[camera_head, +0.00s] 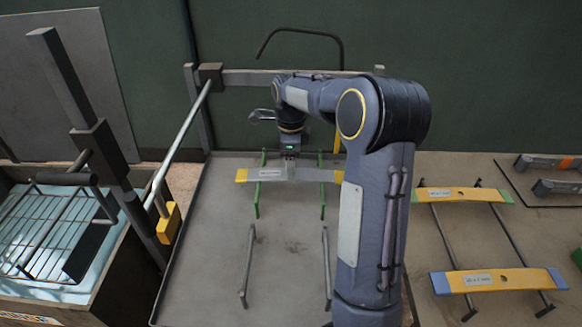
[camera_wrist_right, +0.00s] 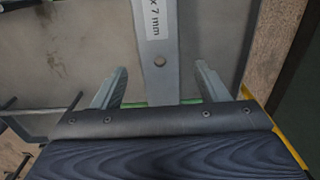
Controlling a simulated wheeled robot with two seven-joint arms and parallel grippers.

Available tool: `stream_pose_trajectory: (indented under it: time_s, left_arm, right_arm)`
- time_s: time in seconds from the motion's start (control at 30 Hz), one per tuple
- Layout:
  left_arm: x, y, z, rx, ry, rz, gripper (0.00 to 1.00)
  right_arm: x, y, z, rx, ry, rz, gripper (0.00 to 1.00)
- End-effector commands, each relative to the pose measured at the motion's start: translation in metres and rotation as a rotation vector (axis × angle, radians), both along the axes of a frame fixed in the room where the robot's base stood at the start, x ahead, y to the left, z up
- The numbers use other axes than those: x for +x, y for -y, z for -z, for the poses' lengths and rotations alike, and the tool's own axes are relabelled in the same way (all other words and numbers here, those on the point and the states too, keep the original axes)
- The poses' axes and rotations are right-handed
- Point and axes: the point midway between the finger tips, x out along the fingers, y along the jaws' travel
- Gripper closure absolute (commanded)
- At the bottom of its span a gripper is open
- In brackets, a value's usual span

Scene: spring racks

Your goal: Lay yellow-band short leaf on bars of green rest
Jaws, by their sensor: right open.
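The yellow-band short leaf (camera_head: 270,175) is a grey bar with yellow ends and a white label. In the head view it lies across the two green bars of the green rest (camera_head: 257,203), at the back of the grey tray. My right gripper (camera_head: 290,170) is over the middle of the leaf and partly hides it. In the right wrist view the leaf (camera_wrist_right: 161,62) runs between the two parted fingers of the gripper (camera_wrist_right: 160,82), with a gap on each side. My left gripper is not in view.
Two bare grey bars (camera_head: 247,266) stand nearer in the tray. A rack on the right holds two yellow leaves (camera_head: 487,281) with coloured ends. A wire basket (camera_head: 45,235) over a blue bath and a post with a yellow block (camera_head: 168,222) stand on the left.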

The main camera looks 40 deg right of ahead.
Motion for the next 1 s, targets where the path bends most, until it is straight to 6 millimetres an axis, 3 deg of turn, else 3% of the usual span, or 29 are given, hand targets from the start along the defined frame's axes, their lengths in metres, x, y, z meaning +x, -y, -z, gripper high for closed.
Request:
stream_pose_trajectory:
  time_s: [0.1, 0.33, 0.5, 0.73, 0.87, 1.0]
  left_arm:
    - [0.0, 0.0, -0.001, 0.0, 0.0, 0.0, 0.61]
    - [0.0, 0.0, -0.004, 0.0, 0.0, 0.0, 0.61]
    - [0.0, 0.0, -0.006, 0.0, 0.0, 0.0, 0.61]
    - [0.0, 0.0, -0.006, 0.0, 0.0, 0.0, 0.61]
    - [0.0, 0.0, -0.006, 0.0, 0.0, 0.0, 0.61]
    - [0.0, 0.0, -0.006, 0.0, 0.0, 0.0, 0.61]
  right_arm:
    - [0.001, 0.0, -0.03, -0.001, 0.006, -0.001, 0.33]
    - [0.001, 0.0, -0.076, -0.001, 0.003, -0.001, 0.33]
    - [0.001, 0.0, -0.093, -0.001, 0.002, -0.001, 0.33]
    - [-0.005, -0.003, -0.099, 0.01, 0.012, -0.036, 0.33]
    - [-0.029, -0.018, -0.107, 0.052, 0.076, -0.235, 0.33]
    - [-0.076, -0.054, -0.114, 0.087, 0.217, -0.632, 0.33]
